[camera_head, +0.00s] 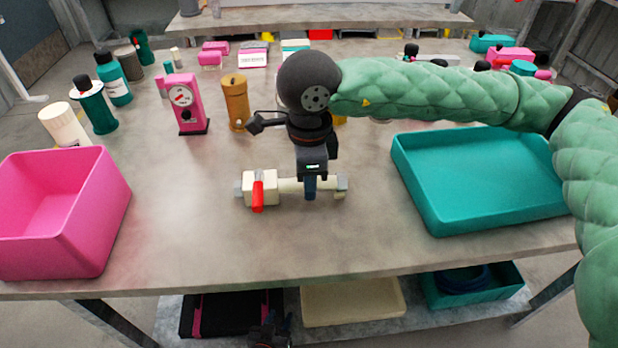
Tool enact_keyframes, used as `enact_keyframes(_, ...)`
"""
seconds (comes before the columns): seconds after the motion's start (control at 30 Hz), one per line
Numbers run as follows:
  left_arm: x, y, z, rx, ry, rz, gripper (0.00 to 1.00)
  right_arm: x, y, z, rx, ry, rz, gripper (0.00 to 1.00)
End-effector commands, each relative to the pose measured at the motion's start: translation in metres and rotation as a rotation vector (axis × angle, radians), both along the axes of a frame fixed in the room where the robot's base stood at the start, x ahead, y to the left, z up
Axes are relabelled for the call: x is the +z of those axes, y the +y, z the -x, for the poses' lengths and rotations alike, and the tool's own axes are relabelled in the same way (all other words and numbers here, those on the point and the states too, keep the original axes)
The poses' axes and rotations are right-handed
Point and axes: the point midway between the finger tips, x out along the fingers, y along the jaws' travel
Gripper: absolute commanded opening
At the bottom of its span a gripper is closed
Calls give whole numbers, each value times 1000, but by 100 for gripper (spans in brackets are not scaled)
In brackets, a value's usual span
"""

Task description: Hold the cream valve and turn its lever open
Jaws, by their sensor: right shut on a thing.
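The cream valve (285,186) lies in the middle of the grey table, its pipe running left to right. Its red lever (258,196) is on the left body and points toward the table's front edge, across the pipe. My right gripper (311,187) reaches down from above and is shut on the valve's pipe, right of the lever. Its fingers hide part of the pipe. My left gripper (269,332) shows only in part at the bottom edge, below the table top and apart from the valve. Its fingers are too dark and small to read.
A pink bin (115,205) stands at the left and a teal tray (490,215) at the right. A pink gauge device (185,104), a brown cylinder (236,103) and several bottles stand behind. The table left and front of the valve is clear. Trays lie on the lower shelf.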

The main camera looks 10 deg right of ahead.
Motion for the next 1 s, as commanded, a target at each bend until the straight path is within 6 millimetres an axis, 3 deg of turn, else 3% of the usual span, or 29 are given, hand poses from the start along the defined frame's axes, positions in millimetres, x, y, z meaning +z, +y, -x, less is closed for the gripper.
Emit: enact_keyframes(1.0, 23, -1, -12, 6, -73, 15, 38, -2, 0, 0, 0, -1, -1, 0)
